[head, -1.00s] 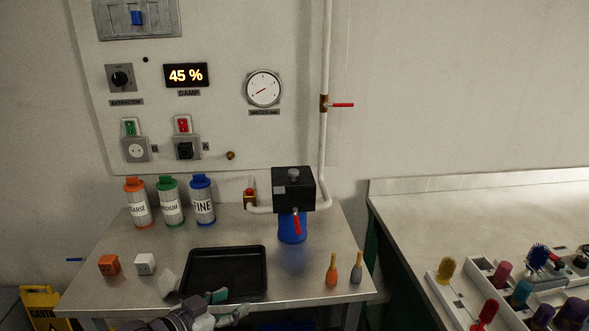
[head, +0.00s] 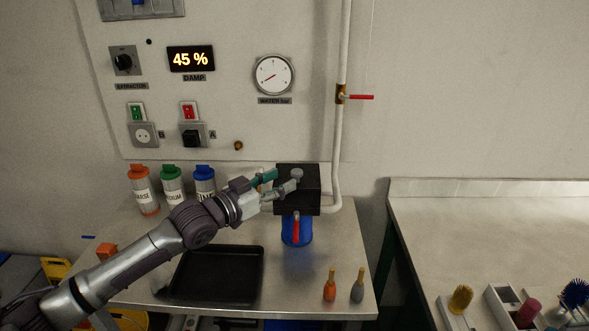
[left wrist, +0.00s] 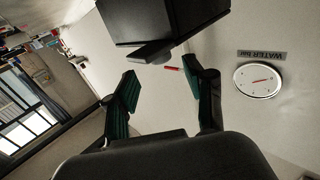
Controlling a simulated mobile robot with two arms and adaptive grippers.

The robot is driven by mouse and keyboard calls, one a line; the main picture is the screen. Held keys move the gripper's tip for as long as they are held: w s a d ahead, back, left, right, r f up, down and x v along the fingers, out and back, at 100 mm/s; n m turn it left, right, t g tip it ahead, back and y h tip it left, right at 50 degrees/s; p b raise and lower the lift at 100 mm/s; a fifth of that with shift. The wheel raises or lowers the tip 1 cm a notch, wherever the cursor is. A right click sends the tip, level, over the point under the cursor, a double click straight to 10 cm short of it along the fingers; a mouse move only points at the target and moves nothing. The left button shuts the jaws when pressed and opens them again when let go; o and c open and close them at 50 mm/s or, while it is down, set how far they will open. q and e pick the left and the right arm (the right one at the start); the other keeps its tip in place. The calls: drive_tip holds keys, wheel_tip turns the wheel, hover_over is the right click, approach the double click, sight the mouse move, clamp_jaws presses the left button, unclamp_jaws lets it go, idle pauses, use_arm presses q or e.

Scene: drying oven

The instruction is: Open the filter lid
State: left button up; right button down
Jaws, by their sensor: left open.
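The filter stands at the back of the steel table, with a black box-shaped top (head: 310,198) over a blue bowl (head: 297,232). A round grey knob sits on the top, and a red handle (head: 296,230) hangs at the bowl's front. My left gripper (head: 283,182) is open at the left side of the black top, its fingers overlapping it in the head view. In the left wrist view the black top (left wrist: 165,15) lies beyond the two parted green-padded fingers (left wrist: 165,82), with nothing between them. I cannot tell whether they touch it. My right gripper is not in view.
A black tray (head: 215,275) lies in front of my left arm. Orange, green and blue-capped bottles (head: 143,195) stand at the back left. A white pipe (head: 338,150) runs up behind the filter.

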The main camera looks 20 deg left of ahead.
sight(293, 174)
use_arm(q)
drive_tip(key=x, duration=0.4)
drive_tip(key=shift+r+p, duration=0.15)
drive_tip(key=shift+p, duration=0.15)
drive_tip(key=shift+w+d, duration=0.2)
drive_tip(key=shift+w, duration=0.2)
drive_tip(key=c, duration=0.8)
clamp_jaws()
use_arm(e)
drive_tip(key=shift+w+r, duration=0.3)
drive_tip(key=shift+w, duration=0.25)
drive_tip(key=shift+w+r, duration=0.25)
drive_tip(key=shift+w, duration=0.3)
